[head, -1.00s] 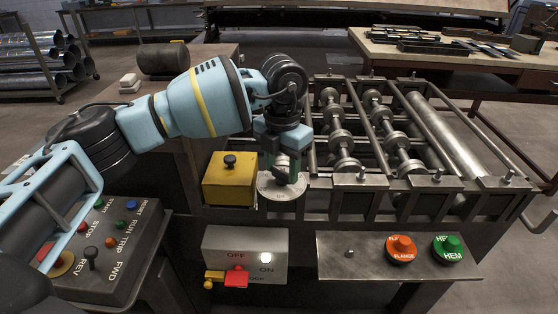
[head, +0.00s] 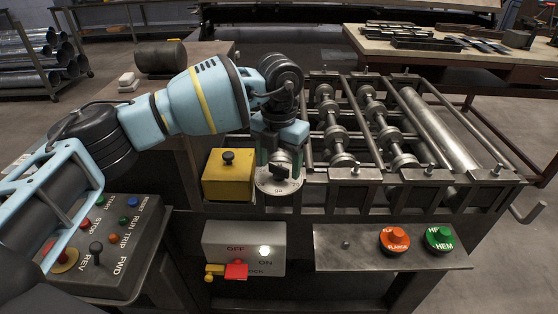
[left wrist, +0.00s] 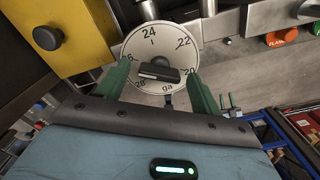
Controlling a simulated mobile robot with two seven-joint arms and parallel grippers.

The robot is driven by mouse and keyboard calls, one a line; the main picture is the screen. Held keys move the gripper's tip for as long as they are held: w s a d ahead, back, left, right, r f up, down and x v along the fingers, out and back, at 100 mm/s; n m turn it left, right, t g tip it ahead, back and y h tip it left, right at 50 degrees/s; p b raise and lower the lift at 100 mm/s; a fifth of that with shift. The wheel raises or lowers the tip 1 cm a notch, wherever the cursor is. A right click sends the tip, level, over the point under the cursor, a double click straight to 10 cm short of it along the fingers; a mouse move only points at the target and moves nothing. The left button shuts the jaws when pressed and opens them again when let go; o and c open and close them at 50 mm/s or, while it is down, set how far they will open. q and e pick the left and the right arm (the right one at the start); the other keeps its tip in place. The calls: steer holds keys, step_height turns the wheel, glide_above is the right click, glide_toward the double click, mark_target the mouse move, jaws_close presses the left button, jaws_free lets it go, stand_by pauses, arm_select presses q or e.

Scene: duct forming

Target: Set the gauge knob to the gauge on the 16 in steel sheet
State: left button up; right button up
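The gauge dial (left wrist: 146,47) is a pale round plate marked 20 to 28 with "ga". Its black bar knob (left wrist: 158,73) lies nearly level, one end close to the 20; I cannot tell which end is the pointer. In the head view the dial (head: 267,185) and knob (head: 280,172) show on the machine front. My left gripper (left wrist: 160,88) has its green fingers apart, one on each side of the knob, with gaps to it. In the head view the left gripper (head: 284,160) is just above the knob. I cannot make out the 16 in steel sheet. My right gripper is out of view.
A yellow box (head: 228,176) with a black button sits left of the dial. Below are an OFF/ON box (head: 244,243) and orange FLANGE (head: 394,240) and green HEM (head: 440,240) buttons. The forming rollers (head: 335,130) are behind. A control panel (head: 115,235) stands at lower left.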

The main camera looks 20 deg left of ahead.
mark_target(279, 166)
arm_select(q)
steer(key=shift+r, duration=3.9)
